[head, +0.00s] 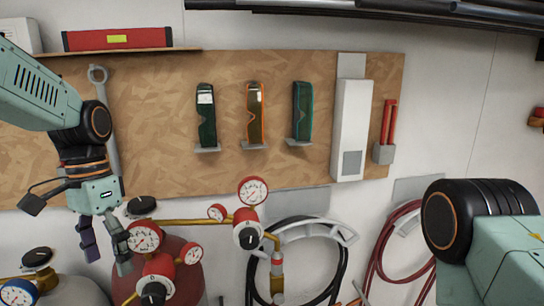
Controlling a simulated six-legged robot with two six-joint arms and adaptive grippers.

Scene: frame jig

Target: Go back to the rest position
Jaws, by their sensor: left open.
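My left gripper (105,246) shows at the lower left of the head view. Its two dark fingers point down and stand apart, with nothing visible between them. It is in front of the red gas cylinder (188,272), close to the left of a pressure gauge (143,237); whether it touches the gauge I cannot tell. My right arm shows only as a black joint and a pale green link at the lower right; its gripper is out of view.
A wooden wall board (225,90) carries three pairs of goggles, a white box (352,130) and red-handled tools (388,125). Regulators with gauges (252,190) stand below. Coiled black (340,270) and red hoses (375,262) hang on the wall.

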